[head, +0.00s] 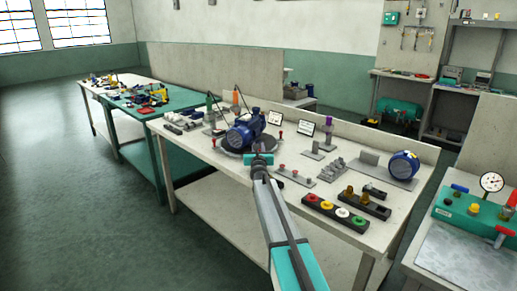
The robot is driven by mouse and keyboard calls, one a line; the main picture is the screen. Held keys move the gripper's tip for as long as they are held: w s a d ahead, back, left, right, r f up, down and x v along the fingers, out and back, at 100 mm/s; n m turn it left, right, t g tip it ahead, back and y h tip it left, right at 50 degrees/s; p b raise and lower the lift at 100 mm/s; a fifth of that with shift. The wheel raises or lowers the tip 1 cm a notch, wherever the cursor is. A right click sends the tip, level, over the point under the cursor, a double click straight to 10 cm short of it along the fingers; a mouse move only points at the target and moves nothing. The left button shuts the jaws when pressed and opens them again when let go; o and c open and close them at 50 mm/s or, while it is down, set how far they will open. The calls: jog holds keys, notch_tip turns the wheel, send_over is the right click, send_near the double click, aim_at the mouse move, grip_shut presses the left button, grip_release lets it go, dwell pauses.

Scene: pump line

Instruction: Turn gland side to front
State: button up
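A blue pump unit (245,130) with a finned, motor-like body stands on a round dark grey plate (231,150) on the long pale bench (205,150). Its rounded end points to the upper right and a darker grey end to the lower left. I cannot make out the gland side at this size. My gripper (262,149) is at the near right edge of the plate, in front of the pump in the picture. The picture does not show whether it touches the plate or pump, or whether its fingers are open. My arm hides part of the bench's front edge.
Small red-topped parts (281,168) stand right of my gripper. A dark tray with coloured rings (335,213) lies near the front edge. A second blue motor (403,165) stands at right. Two small display cards (306,129) stand behind. Open floor (70,220) lies left.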

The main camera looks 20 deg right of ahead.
jog(key=shift+s, duration=0.1)
dwell(0.3)
jog(key=shift+b+v, duration=0.3)
jog(key=shift+v, duration=6.5)
jog(key=shift+s+f, duration=0.1)
